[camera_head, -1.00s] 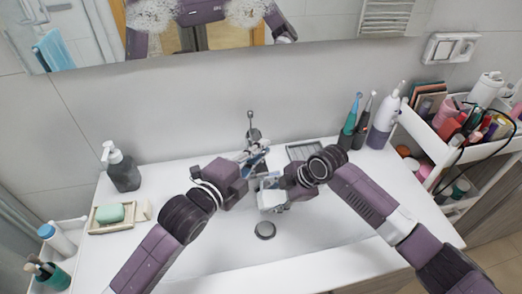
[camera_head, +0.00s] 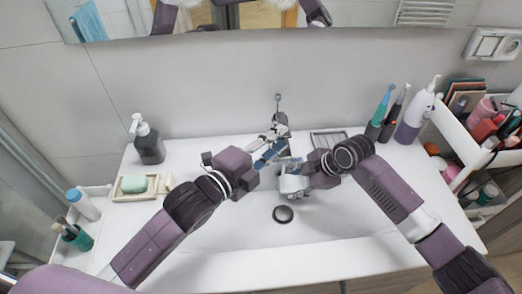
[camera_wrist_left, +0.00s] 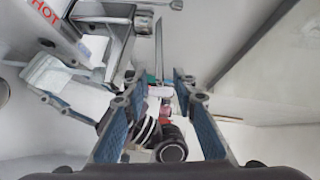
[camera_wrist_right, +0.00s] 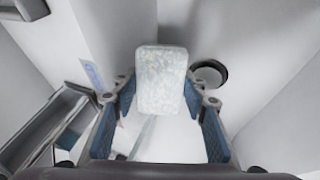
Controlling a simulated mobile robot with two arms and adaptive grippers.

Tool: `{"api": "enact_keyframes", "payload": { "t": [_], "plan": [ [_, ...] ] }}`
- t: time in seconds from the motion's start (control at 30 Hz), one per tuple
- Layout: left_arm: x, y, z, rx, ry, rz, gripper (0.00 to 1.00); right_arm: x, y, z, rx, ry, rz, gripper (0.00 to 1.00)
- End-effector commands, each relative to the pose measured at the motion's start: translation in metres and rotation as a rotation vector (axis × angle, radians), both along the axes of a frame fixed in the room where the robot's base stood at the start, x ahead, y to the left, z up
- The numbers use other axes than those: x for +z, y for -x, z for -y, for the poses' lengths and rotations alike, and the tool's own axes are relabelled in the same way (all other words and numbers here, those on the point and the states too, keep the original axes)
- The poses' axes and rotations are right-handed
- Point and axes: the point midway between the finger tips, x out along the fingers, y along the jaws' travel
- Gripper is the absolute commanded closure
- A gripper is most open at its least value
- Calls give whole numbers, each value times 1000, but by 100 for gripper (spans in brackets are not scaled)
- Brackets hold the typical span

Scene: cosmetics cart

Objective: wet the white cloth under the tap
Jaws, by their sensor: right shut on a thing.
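The tap (camera_head: 279,118) stands at the back middle of the basin. In the left wrist view a grey tap part with a red HOT label (camera_wrist_left: 45,22) is close by at upper left. My left gripper (camera_head: 272,152) is open and empty, just in front of and below the tap; its parted fingers (camera_wrist_left: 160,88) show nothing between them. My right gripper (camera_wrist_right: 162,108) is shut on the white cloth (camera_wrist_right: 162,78), a small pale folded pad. It holds the cloth (camera_head: 292,184) above the basin, behind the drain (camera_head: 283,214). I cannot make out any running water.
A soap pump (camera_head: 150,145) and a soap dish (camera_head: 120,195) with green soap stand on the left counter. Toothbrushes (camera_head: 380,112) and a white-purple bottle (camera_head: 415,118) stand at the right. A loaded white cart (camera_head: 455,125) is beyond them. The basin front is clear.

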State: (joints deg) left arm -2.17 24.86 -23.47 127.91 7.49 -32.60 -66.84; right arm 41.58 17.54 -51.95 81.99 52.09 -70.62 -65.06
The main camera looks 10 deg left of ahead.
Motion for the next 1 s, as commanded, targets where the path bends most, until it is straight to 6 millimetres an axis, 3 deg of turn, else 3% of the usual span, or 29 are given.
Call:
{"api": "enact_keyframes", "payload": {
  "t": [0.2, 0.4, 1.0],
  "plan": [
    [5, 41, -21, -2, -3, -4, 74, 0, 0, 0, 0, -1, 1, 79],
    [9, 62, -32, 0, -2, -4, 74, 0, 0, 0, 0, 0, 1, 79],
    [11, 71, -37, 0, 0, -2, 74, 0, 0, 0, 0, 0, 1, 79]
  ]
}}
